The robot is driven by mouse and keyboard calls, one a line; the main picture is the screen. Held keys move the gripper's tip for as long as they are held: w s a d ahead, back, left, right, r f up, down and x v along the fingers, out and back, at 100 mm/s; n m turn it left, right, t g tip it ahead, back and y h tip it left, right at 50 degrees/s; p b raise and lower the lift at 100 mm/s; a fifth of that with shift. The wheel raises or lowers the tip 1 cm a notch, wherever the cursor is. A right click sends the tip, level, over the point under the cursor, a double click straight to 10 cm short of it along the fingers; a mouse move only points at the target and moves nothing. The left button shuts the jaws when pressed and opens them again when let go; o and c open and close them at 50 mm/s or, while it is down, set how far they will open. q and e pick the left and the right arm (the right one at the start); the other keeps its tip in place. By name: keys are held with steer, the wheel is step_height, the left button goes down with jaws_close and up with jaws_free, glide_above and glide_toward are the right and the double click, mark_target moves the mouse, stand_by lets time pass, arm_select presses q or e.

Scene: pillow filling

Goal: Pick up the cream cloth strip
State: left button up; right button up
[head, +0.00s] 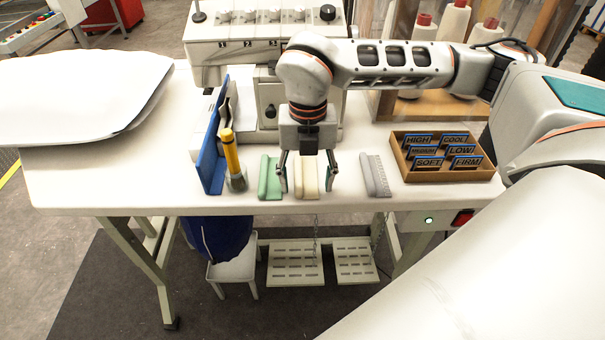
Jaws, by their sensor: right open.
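The cream cloth strip (306,180) lies on the white table near its front edge, between a green strip on its left and a grey strip on its right. My right gripper (307,180) points down over the cream strip, with one finger on each side of it. Its fingers are apart. Whether they touch the strip cannot be told. My left gripper is not in view.
The green strip (268,177) lies close beside my right gripper's left finger. The grey strip (374,175) lies to the right. A yellow-handled tool (232,155) and blue upright panel (211,150) stand left. A tray of labels (440,177) sits right, a sewing machine (262,40) behind.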

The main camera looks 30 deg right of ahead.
jaws_close()
stand_by(0.4)
